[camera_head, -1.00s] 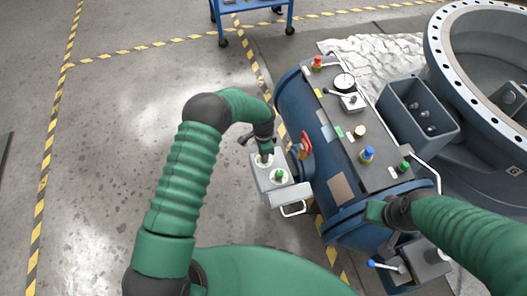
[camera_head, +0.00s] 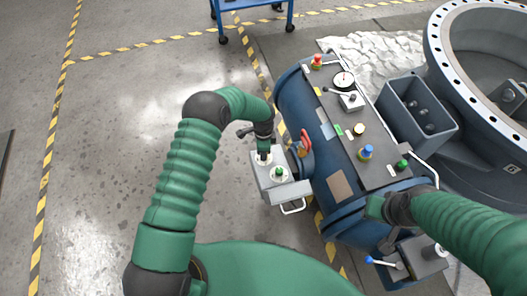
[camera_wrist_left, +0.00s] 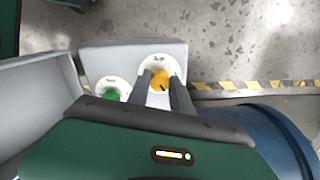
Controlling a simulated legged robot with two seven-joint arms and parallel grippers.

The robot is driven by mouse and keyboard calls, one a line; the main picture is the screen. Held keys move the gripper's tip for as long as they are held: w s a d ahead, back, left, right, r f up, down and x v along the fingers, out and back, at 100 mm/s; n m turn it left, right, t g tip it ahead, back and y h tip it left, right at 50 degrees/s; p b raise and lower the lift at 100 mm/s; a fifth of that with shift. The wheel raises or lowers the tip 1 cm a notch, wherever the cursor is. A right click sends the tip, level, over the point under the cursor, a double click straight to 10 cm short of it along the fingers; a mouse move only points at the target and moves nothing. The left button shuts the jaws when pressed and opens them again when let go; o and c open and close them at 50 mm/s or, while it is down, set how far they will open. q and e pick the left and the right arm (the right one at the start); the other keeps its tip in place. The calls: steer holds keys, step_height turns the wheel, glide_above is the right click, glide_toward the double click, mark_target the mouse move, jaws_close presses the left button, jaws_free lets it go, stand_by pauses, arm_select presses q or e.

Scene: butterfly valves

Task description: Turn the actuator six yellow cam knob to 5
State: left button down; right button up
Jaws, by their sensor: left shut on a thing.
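The yellow cam knob (camera_wrist_left: 160,82) sits on a white round dial on a grey box (camera_head: 262,181) fixed to the side of the blue actuator (camera_head: 318,150). My left gripper (camera_wrist_left: 161,85) reaches down over this dial, with one finger on each side of the knob, shut on it. In the head view the left gripper (camera_head: 264,157) hides the knob. The dial numbers are too small to read. A green knob (camera_head: 279,172) on a second white dial is beside it; it also shows in the left wrist view (camera_wrist_left: 111,95). My right gripper (camera_head: 377,207) is near the actuator's lower end; its fingers are unclear.
The actuator's top panel carries a red knob (camera_head: 317,61), a gauge (camera_head: 344,80), a blue knob (camera_head: 366,152) and a green knob (camera_head: 402,164). A handle (camera_head: 293,207) sticks out below the grey box. Open floor lies to the left.

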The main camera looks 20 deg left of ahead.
arm_select(q)
steer(key=c, duration=1.1)
jaws_free()
steer(key=shift+c, duration=0.2)
step_height(320, 180, up, 17)
steer(key=p, duration=0.5)
